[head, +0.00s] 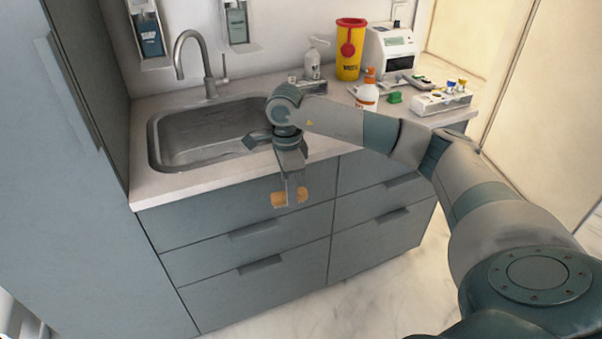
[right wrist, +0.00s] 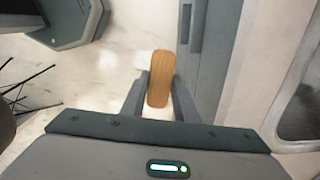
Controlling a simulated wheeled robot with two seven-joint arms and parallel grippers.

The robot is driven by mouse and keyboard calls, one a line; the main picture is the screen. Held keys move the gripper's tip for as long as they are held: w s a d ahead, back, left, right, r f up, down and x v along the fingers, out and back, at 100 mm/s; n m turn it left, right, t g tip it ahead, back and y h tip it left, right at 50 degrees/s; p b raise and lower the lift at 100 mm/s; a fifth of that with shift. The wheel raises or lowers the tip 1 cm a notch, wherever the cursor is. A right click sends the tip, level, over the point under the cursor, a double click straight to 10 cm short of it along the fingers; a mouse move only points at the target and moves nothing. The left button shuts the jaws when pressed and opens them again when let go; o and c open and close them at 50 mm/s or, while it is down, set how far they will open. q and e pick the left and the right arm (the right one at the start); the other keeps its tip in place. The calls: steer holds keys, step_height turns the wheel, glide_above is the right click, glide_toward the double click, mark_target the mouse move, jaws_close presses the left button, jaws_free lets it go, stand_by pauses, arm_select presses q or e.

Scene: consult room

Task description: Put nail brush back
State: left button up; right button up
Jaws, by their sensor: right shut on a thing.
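The nail brush (right wrist: 160,78) is a small wooden block with rounded ends, seen from its plain wooden side in the right wrist view. It also shows in the head view (head: 279,199) as an orange-brown piece at the fingertips. My right gripper (head: 290,194) is shut on it, with one finger on each side in the wrist view. It holds the brush in the air in front of the drawers, below the counter's front edge. Any bristles are hidden. My left gripper is not in view.
The sink (head: 205,135) with its tap lies left of my right arm. A pump bottle (head: 312,64), yellow bin (head: 350,48), orange-topped bottle (head: 367,95), white device (head: 388,48) and white tray (head: 440,103) crowd the counter's right. Two dispensers hang on the wall. Free floor shows in front of the drawers.

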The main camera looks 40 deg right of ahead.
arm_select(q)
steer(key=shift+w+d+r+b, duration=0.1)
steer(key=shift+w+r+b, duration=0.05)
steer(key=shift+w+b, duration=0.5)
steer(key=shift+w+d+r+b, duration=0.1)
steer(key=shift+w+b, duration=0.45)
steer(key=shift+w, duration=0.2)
arm_select(e)
steer(key=s+a+f+n, duration=0.3)
steer(key=a+f+n, duration=0.2)
steer(key=a+n, duration=0.3)
steer(key=s+a+f+n, duration=0.3)
steer(key=a+f+n, duration=0.3)
steer(key=n, duration=0.8)
steer(key=shift+s+a, duration=0.4)
steer(key=shift+a, duration=0.95)
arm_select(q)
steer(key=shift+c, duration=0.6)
arm_select(e)
steer(key=shift+f, duration=0.1)
